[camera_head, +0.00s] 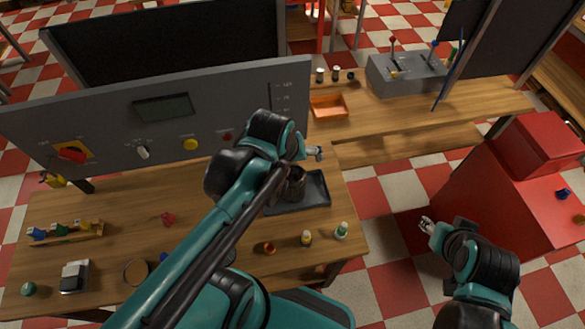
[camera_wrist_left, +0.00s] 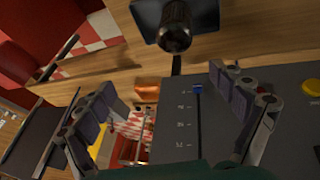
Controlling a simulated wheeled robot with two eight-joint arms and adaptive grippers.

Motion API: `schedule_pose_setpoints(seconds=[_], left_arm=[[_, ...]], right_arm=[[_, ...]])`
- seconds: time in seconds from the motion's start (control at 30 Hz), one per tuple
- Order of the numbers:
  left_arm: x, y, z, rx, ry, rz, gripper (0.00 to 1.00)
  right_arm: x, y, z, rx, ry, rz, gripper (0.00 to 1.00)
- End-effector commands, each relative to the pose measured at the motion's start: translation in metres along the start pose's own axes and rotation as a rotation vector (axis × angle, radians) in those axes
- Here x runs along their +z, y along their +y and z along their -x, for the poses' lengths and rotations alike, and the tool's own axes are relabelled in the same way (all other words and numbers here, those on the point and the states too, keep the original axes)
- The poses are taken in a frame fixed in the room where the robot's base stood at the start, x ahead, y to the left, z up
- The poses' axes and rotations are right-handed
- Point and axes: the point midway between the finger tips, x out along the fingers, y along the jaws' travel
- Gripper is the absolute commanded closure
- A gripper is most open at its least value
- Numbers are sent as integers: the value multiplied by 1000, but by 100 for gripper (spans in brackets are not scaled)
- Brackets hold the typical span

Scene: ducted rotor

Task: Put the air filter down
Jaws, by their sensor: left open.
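A dark, brownish cylinder that looks like the air filter (camera_head: 295,184) stands upright on a dark grey tray (camera_head: 318,190) on the wooden workbench. The left arm partly covers the tray. In the left wrist view the cylinder (camera_wrist_left: 175,32) shows at the top, on the tray (camera_wrist_left: 147,14), apart from the fingers. My left gripper (camera_head: 317,153) is open and empty, just beyond the cylinder and in front of the grey panel. Its spread fingers (camera_wrist_left: 165,90) show in the wrist view with nothing between them. My right gripper (camera_head: 428,226) is over the floor at right; its jaws are too small to read.
A grey control panel (camera_head: 190,115) with knobs stands along the bench's back edge. An orange bin (camera_head: 329,106) sits on the bench behind. Small bottles (camera_head: 341,231) and an orange ring (camera_head: 265,248) are near the front. A red cabinet (camera_head: 500,190) stands at right.

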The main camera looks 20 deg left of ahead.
Motion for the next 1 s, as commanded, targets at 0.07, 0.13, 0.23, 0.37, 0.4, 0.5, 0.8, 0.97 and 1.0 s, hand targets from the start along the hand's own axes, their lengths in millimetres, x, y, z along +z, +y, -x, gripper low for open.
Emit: schedule_pose_setpoints(seconds=[0.07, 0.13, 0.23, 0.37, 0.4, 0.5, 0.8, 0.97, 1.0], left_arm=[[12, -2, 10, 35, 62, -187, 6], [19, -4, 15, 53, 110, -327, 6], [24, -4, 19, 66, 162, -466, 6], [27, -4, 21, 70, 193, -550, 6], [27, -4, 21, 70, 197, -559, 6], [27, -4, 21, 70, 198, -562, 6], [32, -7, 8, 69, 196, -559, 6], [46, -15, -27, 69, 195, -558, 6], [50, -18, -39, 69, 195, -558, 6]], right_arm=[[0, 0, 0, 0, 0, 0, 60], [0, 0, 0, 0, 0, 0, 60], [0, 0, 0, 0, 0, 0, 60], [0, 0, 0, 0, 0, 0, 60], [0, 0, 0, 0, 0, 0, 60], [0, 0, 0, 0, 0, 0, 60], [8, 0, -11, 0, 0, 0, 60], [31, 0, -43, 0, 0, 0, 60], [38, 0, -53, 0, 0, 0, 60]])
